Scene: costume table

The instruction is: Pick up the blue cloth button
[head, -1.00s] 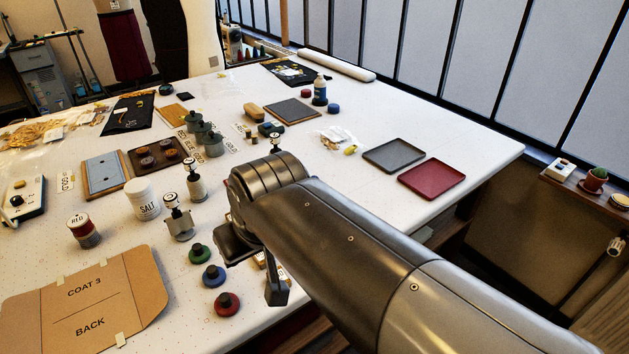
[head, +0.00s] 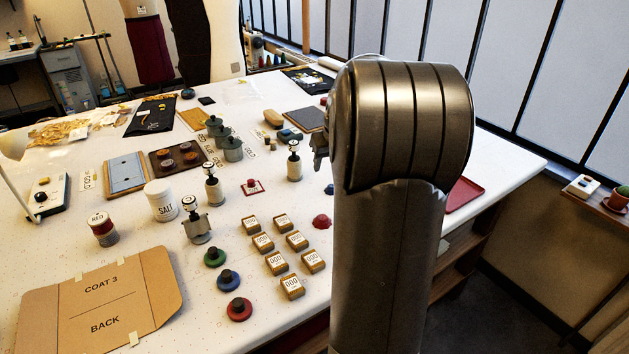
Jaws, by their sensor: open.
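A small blue piece (head: 329,189), which looks like the blue cloth button, shows at the left edge of my arm in the head view. Most of it is hidden behind the arm. A red domed button (head: 321,221) lies just nearer on the white table. My gripper (head: 319,154) is mostly hidden behind my raised arm; only a grey part of it sticks out on the left, above and beyond the blue piece. It is open, and I see nothing held in the visible part.
Several numbered wooden blocks (head: 274,263) stand left of my arm. Green, blue (head: 213,275) and red knobbed discs are nearer left. A red tray (head: 463,194) lies right of the arm.

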